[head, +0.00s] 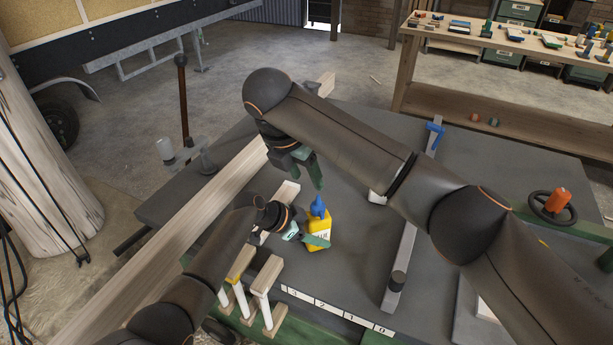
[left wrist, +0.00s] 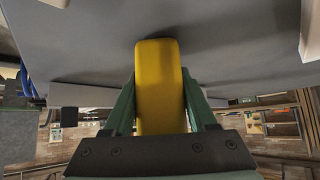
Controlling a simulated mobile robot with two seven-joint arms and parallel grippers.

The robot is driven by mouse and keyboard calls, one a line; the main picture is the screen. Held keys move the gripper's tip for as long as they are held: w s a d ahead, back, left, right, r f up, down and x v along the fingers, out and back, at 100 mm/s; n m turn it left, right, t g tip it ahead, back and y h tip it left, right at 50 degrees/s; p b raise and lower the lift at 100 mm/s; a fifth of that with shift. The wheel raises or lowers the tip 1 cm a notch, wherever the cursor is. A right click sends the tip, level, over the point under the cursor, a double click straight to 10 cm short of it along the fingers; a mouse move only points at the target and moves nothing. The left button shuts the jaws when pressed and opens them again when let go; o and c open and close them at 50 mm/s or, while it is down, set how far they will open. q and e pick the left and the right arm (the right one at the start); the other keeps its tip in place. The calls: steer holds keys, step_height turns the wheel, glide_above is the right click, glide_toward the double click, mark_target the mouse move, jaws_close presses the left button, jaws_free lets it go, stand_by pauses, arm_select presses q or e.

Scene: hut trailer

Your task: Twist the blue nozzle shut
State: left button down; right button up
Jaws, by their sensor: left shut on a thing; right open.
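A yellow glue bottle (head: 320,223) stands on the grey table with its blue nozzle (head: 318,205) on top. My left gripper (head: 316,239) is shut on the bottle's body, its green fingers on either side. The yellow body also shows between the fingers in the left wrist view (left wrist: 158,85). The nozzle is not seen in that view. My right gripper (head: 304,170) is open and empty, pointing down, just above and slightly left of the nozzle in the head view, apart from it. My right arm hides part of the table behind.
A long wooden beam (head: 187,213) lies along the table's left side. Wooden pieces with white rods (head: 240,295) stand at the front left. Numbered white tiles (head: 335,311) line the front edge.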

arm_select(q)
steer(key=shift+c, duration=0.6)
jaws_free()
